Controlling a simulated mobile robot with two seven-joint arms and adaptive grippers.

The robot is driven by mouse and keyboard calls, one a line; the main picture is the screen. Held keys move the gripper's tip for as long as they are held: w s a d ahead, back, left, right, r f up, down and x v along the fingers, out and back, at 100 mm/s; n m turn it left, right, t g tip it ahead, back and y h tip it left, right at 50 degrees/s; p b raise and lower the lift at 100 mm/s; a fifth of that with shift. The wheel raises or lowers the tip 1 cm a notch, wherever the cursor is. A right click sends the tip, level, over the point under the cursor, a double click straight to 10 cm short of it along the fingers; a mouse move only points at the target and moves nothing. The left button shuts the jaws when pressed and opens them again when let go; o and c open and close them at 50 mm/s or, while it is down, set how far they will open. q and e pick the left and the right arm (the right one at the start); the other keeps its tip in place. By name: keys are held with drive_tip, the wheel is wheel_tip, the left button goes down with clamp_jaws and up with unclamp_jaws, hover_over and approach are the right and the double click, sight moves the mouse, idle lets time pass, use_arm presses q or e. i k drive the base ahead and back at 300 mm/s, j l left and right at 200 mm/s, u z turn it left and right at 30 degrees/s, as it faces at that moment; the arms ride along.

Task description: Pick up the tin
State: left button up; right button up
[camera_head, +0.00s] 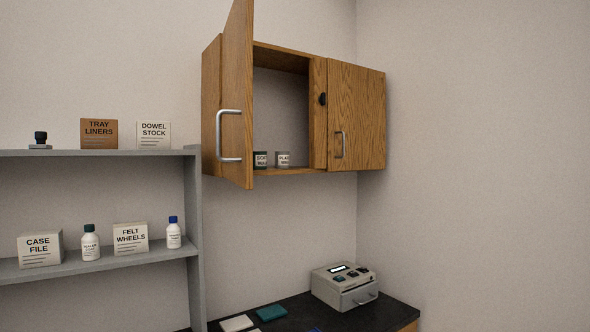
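Two small tins stand side by side on the floor of the open wall cabinet (286,171). The right tin (283,160) is grey with a white label. Their labels are too small to read fully. Neither my left nor my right gripper is in view.
The left cabinet door (238,100) stands open towards me; the right door (357,115) is shut. Below, a black counter (385,317) holds a grey device (345,287) and flat pads. A grey shelf (120,262) with boxes and bottles stands at left.

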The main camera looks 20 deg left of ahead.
sight(259, 157)
drive_tip(key=i+l+u, duration=0.1)
drive_tip(key=l+u, duration=0.35)
drive_tip(key=i+l+u, duration=0.1)
drive_tip(key=l+u, duration=0.75)
